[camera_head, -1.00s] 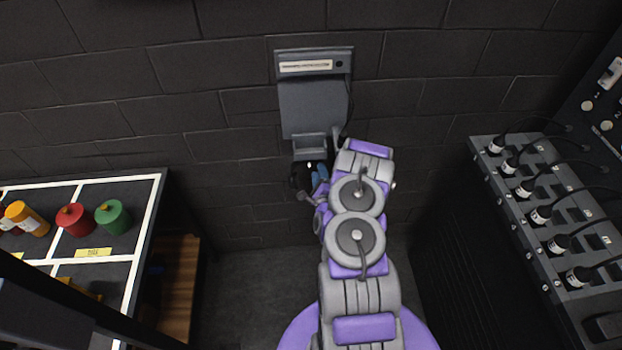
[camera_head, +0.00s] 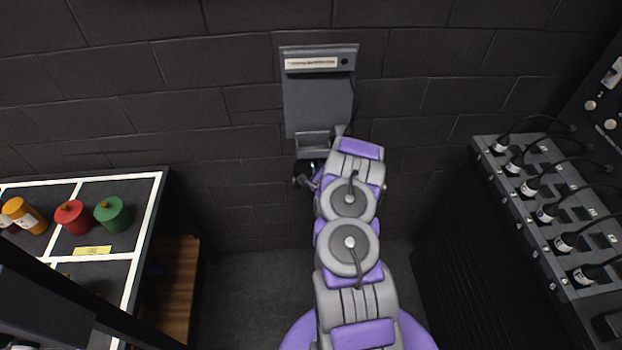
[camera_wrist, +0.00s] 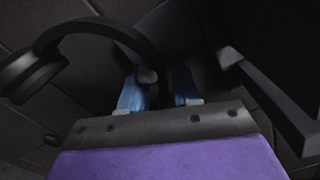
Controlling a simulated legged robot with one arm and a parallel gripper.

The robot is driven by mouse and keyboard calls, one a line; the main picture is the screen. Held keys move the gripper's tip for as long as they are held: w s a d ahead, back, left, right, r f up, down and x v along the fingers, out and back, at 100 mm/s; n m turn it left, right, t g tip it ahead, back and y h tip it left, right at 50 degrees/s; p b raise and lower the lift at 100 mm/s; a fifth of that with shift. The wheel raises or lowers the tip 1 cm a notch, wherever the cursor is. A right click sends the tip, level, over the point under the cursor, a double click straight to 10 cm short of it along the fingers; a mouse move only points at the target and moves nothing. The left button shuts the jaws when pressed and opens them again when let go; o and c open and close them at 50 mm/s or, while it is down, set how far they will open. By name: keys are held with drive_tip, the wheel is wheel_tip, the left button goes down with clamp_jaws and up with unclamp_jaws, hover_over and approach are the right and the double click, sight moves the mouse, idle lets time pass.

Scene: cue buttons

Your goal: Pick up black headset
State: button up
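The black headset (camera_wrist: 30,76) shows at the left of the wrist view, with a round ear cup and a curved band. The band arches towards my gripper (camera_wrist: 161,82) and ends in a grey piece close to the left blue finger. The two blue fingers stand apart with a dark gap between them. I see nothing clearly clamped there. In the head view a small dark part of the headset (camera_head: 301,170) shows below the grey wall holder (camera_head: 317,105), left of my wrist. My arm hides the rest, and the fingers are hidden there.
A shelf (camera_head: 149,215) with red, green (camera_head: 112,214) and orange containers stands at the left. A grey panel (camera_head: 515,190) with a row of black plugs and cables stands at the right. The dark brick wall is close behind the holder. Floor between them is clear.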

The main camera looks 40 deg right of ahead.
drive_tip(key=shift+d+f, duration=0.1)
drive_tip(key=shift+d, duration=0.2)
drive_tip(key=c, duration=0.4)
drive_tip(key=shift+d, duration=0.2)
clamp_jaws()
drive_tip(key=shift+a+f, duration=0.1)
drive_tip(key=shift+s+a, duration=0.1)
drive_tip(key=shift+a, duration=0.1)
